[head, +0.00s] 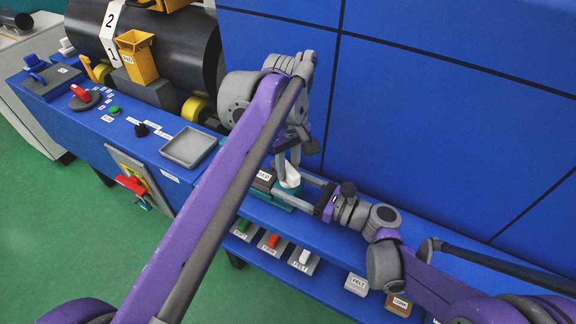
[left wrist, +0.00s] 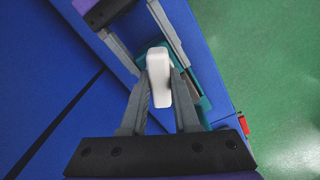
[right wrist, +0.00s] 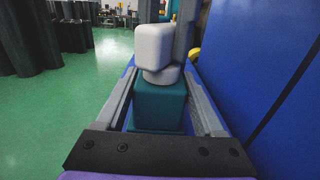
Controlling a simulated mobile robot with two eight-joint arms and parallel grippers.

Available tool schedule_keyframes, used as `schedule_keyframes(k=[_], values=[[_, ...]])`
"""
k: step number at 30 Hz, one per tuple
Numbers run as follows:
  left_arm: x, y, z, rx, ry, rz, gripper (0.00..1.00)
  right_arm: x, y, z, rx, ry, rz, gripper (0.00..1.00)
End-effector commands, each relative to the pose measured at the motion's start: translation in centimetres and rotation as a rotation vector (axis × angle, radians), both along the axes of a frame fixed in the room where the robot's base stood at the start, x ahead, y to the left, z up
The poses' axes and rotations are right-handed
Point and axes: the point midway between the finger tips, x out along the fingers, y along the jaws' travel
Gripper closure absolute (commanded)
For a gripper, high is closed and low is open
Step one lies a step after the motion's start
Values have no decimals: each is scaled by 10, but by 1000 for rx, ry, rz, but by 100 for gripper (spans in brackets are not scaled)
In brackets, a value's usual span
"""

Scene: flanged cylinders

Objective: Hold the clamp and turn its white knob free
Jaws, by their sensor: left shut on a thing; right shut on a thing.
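The teal clamp (head: 280,197) stands on the blue ledge, with its white knob (head: 291,178) on top. My left gripper (head: 287,167) reaches down from above and is shut on the knob; the left wrist view shows the white knob (left wrist: 158,75) between its fingertips. My right gripper (head: 290,187) comes in from the right, low along the ledge, and is shut on the clamp body. In the right wrist view the teal body (right wrist: 159,105) lies between its two long fingers, with the knob (right wrist: 154,46) above. My left fingers hide part of the knob's far side there.
A grey tray (head: 188,147) lies on the bench to the left, near a yellow bin (head: 136,57) and a black roller (head: 85,35). A blue panel wall (head: 450,100) rises close behind. Labelled blocks (head: 302,261) sit on the lower shelf in front.

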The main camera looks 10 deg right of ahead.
Motion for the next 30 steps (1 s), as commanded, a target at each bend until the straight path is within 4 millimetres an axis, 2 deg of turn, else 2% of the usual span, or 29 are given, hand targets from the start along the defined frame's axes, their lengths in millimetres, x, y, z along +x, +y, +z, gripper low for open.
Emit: schedule_keyframes(k=[18,30], values=[[0,0,0,0,1,-584,100,0,0,0,-1,1,0,100],[0,0,0,0,1,-891,100,0,0,0,-1,1,0,100]])
